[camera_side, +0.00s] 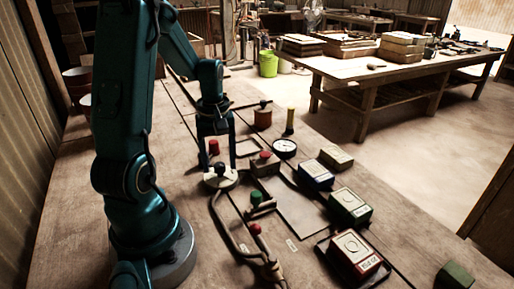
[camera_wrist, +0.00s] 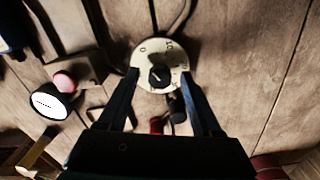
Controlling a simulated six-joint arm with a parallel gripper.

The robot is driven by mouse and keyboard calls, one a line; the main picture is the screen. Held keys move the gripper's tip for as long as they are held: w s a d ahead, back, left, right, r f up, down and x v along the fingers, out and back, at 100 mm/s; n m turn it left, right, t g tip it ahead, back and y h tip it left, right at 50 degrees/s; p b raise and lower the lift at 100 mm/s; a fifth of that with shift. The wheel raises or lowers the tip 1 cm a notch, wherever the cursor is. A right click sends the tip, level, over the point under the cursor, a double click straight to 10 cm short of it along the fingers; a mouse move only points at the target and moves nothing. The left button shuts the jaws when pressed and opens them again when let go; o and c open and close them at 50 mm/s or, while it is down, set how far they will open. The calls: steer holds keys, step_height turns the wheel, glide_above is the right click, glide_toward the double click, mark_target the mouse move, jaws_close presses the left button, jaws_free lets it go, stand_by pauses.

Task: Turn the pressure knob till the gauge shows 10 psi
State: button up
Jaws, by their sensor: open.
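In the wrist view the dark knob (camera_wrist: 158,76) sits at the middle of the cream dial (camera_wrist: 150,52), whose rim carries dark markings, too blurred to read fully. My gripper (camera_side: 218,166) points down over the dial with its fingers apart, one on each side of the knob. In the wrist view my gripper (camera_wrist: 159,74) shows a gap beside the knob on both sides. The round white gauge (camera_side: 284,147) stands to the right; its face (camera_wrist: 48,101) is too small to read.
A box with a red button (camera_side: 265,161) stands between dial and gauge. A green-topped lever (camera_side: 257,199) and a red-topped handle (camera_side: 256,230) stand in front. Several boxes (camera_side: 349,207) line the right edge.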

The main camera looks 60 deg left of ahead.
jaws_close()
steer(key=shift+m, duration=0.4)
steer(key=m, duration=0.4)
steer(key=shift+m, duration=0.4)
steer(key=m, duration=0.6)
jaws_free()
stand_by(0.3)
